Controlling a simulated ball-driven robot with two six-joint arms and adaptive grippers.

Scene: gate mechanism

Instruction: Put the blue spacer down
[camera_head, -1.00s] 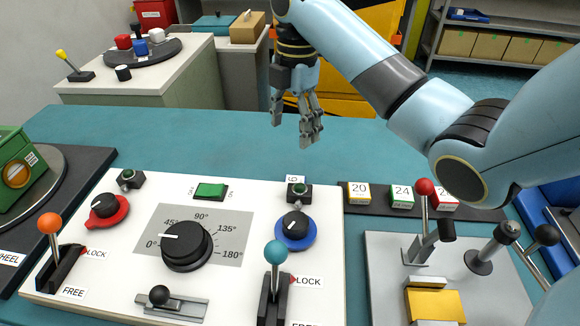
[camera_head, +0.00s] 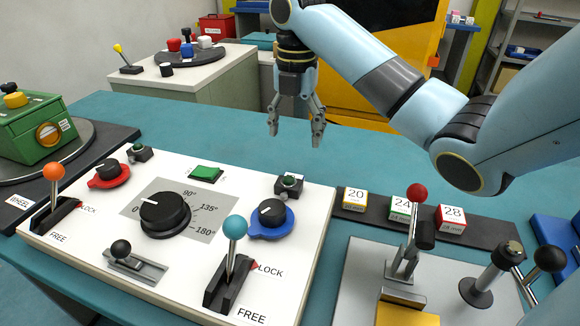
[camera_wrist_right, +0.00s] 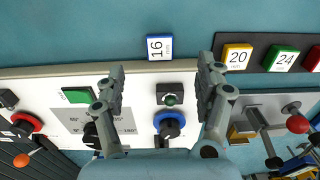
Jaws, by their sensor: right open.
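The blue spacer (camera_wrist_right: 159,47) shows in the right wrist view as a small block with blue edges and a white face marked 16 mm. It is on the teal table just beyond the white panel's back edge, apart from both fingers. I cannot make it out in the head view. My right gripper (camera_head: 295,135) is open and empty, pointing down above the table behind the panel. In the right wrist view the gripper (camera_wrist_right: 161,68) has its two fingers spread wide, with the spacer ahead of the gap between them. My left gripper is not in view.
The white control panel (camera_head: 85,240) carries knobs and levers. A dark rack (camera_head: 480,228) to the right holds spacers marked 20 (camera_head: 355,200), 24 (camera_head: 399,209) and 28 (camera_head: 451,217). A grey plate (camera_head: 360,265) with clamps stands in front. The teal table behind the panel is largely clear.

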